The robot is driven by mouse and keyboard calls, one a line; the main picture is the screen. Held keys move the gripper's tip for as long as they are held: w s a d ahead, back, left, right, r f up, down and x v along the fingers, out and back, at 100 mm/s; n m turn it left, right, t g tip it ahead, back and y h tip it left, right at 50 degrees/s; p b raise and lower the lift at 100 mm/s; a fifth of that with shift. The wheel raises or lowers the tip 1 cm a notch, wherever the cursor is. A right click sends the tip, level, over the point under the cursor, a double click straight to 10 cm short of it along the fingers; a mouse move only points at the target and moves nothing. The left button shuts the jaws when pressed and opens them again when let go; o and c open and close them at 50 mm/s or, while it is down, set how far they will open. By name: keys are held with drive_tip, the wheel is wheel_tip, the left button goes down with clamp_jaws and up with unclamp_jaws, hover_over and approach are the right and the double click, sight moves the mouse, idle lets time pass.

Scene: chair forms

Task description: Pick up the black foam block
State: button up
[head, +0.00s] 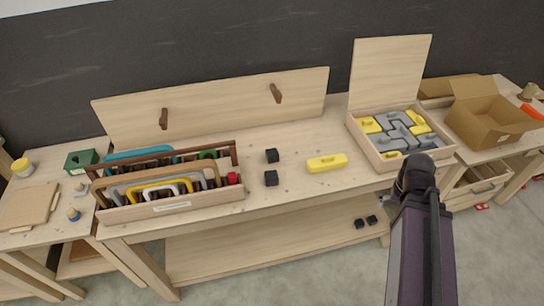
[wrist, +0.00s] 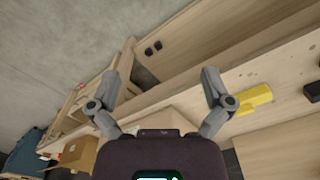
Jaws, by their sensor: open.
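Two small black blocks stand on the workbench in the head view, one farther back (head: 272,155) and one nearer the front (head: 271,178). A black block (wrist: 313,91) shows at the right edge there, apart from the fingers. In the head view my arm reaches up at the right, and its fingers are hidden.
A yellow block (head: 327,162) lies right of the upper black blocks. A wooden tool rack (head: 170,208) stands left. An open box of grey and yellow shapes (head: 376,162) stands right, with a cardboard box (head: 487,121) beyond. The bench front between rack and shape box is mostly clear.

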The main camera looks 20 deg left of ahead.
wheel_tip(320, 180, down, 2)
drive_tip(key=shift+f+b, duration=0.25)
drive_tip(key=shift+b, duration=0.9)
drive_tip(key=c, duration=0.6)
drive_tip(key=shift+a, duration=0.15)
